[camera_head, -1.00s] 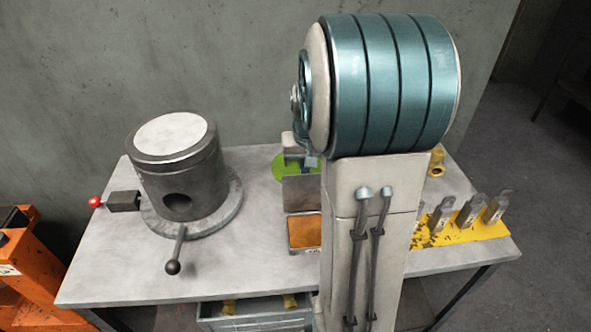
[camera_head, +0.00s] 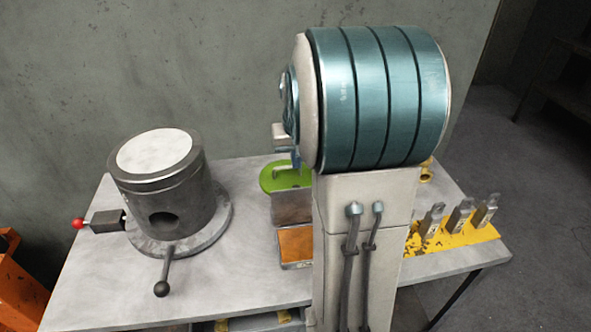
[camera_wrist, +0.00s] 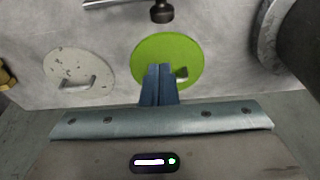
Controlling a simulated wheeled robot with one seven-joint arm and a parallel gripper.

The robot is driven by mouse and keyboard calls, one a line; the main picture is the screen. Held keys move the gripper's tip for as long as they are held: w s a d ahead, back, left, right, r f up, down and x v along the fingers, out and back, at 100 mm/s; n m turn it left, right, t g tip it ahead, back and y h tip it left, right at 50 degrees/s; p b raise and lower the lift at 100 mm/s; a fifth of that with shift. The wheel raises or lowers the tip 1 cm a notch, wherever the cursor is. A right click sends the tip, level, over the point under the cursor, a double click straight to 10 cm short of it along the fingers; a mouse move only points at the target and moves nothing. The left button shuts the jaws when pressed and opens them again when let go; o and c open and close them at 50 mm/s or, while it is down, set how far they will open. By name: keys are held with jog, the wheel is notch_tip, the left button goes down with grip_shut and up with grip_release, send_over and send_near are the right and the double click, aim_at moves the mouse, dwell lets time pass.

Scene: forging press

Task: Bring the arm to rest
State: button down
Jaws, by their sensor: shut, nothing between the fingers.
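My gripper (camera_wrist: 158,69) shows in the wrist view with its two blue fingers together, shut and empty. The fingertips overlap the lower edge of a green disc (camera_wrist: 150,48) on the bench; their height above it is unclear. In the head view, the large teal banded link (camera_head: 380,95) and pale link of my arm stand in front of the bench. They hide most of the gripper; only a small blue part shows at their left, near the green disc (camera_head: 268,180).
A dark cylinder (camera_head: 165,185) with a ball-ended lever (camera_head: 161,288) and a red knob (camera_head: 78,223) stands on the bench (camera_head: 95,290) at left. An orange-topped block (camera_head: 296,244) lies near the middle. Upright metal pieces (camera_head: 461,216) stand on a yellow mat at right.

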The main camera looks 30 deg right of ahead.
notch_tip(320, 180, up, 6)
jog(key=s+a, duration=0.1)
jog(key=s, duration=0.1)
jog(key=s+a+f+n, duration=0.2)
jog(key=s+a, duration=0.5)
jog(key=a, duration=0.1)
jog(key=s+a+f+n+t, duration=0.1)
jog(key=s+a+f+n, duration=0.1)
jog(key=s+a, duration=0.6)
jog(key=shift+s+f+y, duration=0.25)
jog(key=shift+f+y, duration=0.15)
jog(key=shift+f, duration=0.15)
